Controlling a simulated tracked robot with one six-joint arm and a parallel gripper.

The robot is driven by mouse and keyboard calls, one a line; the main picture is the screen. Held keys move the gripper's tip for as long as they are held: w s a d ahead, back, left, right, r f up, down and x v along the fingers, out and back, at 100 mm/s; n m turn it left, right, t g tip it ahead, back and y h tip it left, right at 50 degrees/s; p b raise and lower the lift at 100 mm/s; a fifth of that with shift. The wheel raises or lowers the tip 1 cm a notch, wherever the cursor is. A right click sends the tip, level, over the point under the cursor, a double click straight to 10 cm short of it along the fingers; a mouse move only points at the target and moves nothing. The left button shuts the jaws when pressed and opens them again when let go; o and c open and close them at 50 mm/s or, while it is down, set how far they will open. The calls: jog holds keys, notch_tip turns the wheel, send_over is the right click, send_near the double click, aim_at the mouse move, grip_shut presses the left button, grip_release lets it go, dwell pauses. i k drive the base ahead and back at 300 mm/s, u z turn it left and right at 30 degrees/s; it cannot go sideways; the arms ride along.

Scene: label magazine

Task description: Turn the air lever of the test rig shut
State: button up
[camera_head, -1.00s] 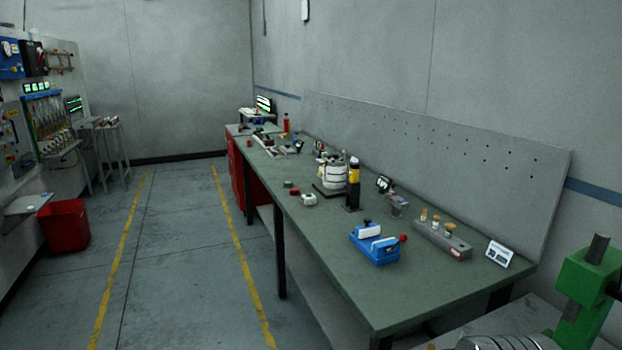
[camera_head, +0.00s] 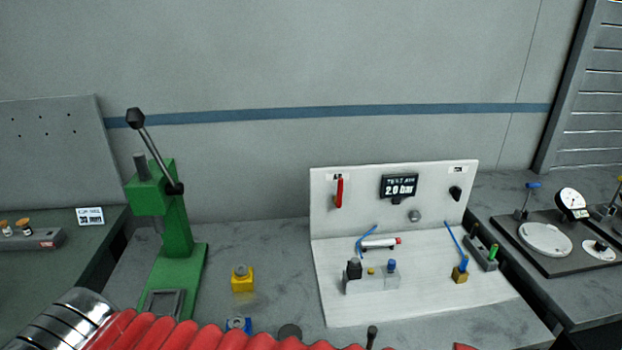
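The test rig is a white upright panel (camera_head: 360,215) with a white base plate, standing on the grey bench in the head view. A red lever (camera_head: 339,192) sits upright on the left of the panel, beside a small label that is hard to read. It looks like the air lever. A dark display (camera_head: 398,187) at the middle of the panel reads 2.0 bar. A black knob (camera_head: 455,193) is on the panel's right. My gripper is not in view, and nothing touches the lever.
A green lever press (camera_head: 177,215) stands left of the rig, with a yellow block (camera_head: 242,279) between them. A clear block with fittings (camera_head: 372,280) is on the rig's base. A dark plate with a dial gauge (camera_head: 571,203) is at right. My red ribbed arm crosses the bottom edge.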

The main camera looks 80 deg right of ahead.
aim_at(337, 200)
jog(key=z, duration=3.25)
